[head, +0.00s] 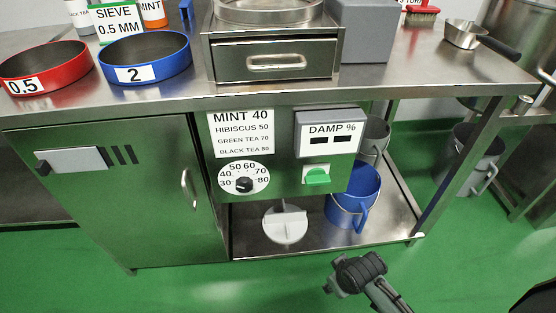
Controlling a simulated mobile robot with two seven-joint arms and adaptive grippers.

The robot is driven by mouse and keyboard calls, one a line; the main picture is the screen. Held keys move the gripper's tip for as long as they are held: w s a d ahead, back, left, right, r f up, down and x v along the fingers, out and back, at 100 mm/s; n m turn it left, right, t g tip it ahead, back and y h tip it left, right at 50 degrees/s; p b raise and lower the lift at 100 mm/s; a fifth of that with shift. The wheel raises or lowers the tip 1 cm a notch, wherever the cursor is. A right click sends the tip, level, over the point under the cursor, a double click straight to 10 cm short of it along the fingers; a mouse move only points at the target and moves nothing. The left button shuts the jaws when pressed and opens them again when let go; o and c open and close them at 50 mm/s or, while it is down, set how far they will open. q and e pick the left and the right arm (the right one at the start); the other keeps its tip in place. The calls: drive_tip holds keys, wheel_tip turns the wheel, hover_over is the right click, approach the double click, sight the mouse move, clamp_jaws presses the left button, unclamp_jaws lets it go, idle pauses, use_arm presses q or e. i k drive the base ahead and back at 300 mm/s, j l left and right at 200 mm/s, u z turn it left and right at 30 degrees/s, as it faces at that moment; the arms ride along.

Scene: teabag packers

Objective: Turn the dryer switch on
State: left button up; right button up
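I cannot tell the switch's on or off state. My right gripper (340,275) is below and slightly right of the switch, in front of the lower shelf and apart from the panel. Whether its fingers are open is unclear. My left gripper is not in view.
A blue bucket (366,190) and a white divided disc (285,222) stand on the lower shelf (390,222). A steel drawer unit (274,62), a red sieve (47,68) and a blue sieve (146,58) are on the worktop. A cabinet door (120,195) is at left.

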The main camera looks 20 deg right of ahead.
sight(317, 176)
drive_tip(key=z, duration=1)
drive_tip(key=l, duration=0.2)
drive_tip(key=k, duration=0.05)
